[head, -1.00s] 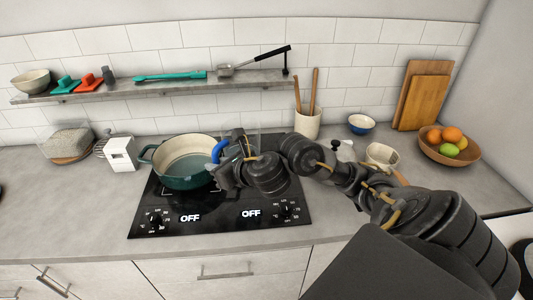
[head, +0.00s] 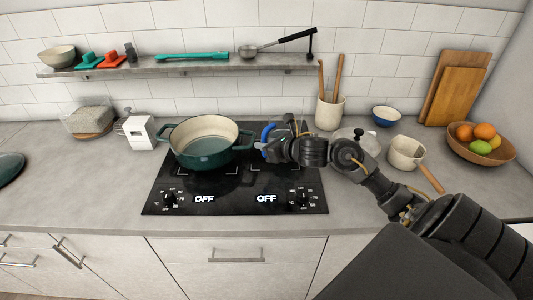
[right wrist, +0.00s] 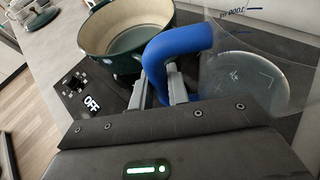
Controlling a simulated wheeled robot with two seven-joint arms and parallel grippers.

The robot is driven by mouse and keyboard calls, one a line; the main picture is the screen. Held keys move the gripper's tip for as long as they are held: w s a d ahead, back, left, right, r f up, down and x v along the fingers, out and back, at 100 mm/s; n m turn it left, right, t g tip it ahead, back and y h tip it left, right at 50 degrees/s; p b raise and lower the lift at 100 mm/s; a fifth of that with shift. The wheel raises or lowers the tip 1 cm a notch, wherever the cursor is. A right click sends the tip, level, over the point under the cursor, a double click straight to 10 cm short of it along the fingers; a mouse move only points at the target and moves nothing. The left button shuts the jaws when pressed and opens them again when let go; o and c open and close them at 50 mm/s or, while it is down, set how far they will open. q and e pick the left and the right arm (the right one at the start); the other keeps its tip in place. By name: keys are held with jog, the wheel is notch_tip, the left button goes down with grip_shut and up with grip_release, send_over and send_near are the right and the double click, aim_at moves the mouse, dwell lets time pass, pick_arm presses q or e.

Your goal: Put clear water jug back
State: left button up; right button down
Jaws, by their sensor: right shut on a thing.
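The clear water jug has a blue handle (head: 267,132), just right of the pot in the head view. The handle shows large in the right wrist view (right wrist: 176,50), with the jug's clear body (right wrist: 245,85) to its right. My right gripper (head: 262,146) is shut on the blue handle, its fingers low on it in the wrist view. The jug is over the right part of the black cooktop (head: 240,200). I cannot tell whether its base touches the surface. The gripper and arm hide much of the jug in the head view. My left gripper is not in view.
A green pot (head: 205,155) stands close left of the jug. Behind and right are a utensil crock (head: 330,113), a glass lid (head: 358,142), a small saucepan (head: 404,153), a blue bowl (head: 386,116) and a fruit bowl (head: 480,151). A shelf (head: 190,67) runs above.

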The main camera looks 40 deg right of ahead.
jog(key=f, duration=0.2)
jog(key=d+f+p, duration=0.1)
jog(key=f, duration=0.1)
jog(key=shift+w, duration=0.15)
jog(key=shift+f, duration=0.1)
jog(key=c, duration=1.4)
grip_release()
jog(key=shift+o, duration=0.3)
jog(key=shift+a, duration=0.1)
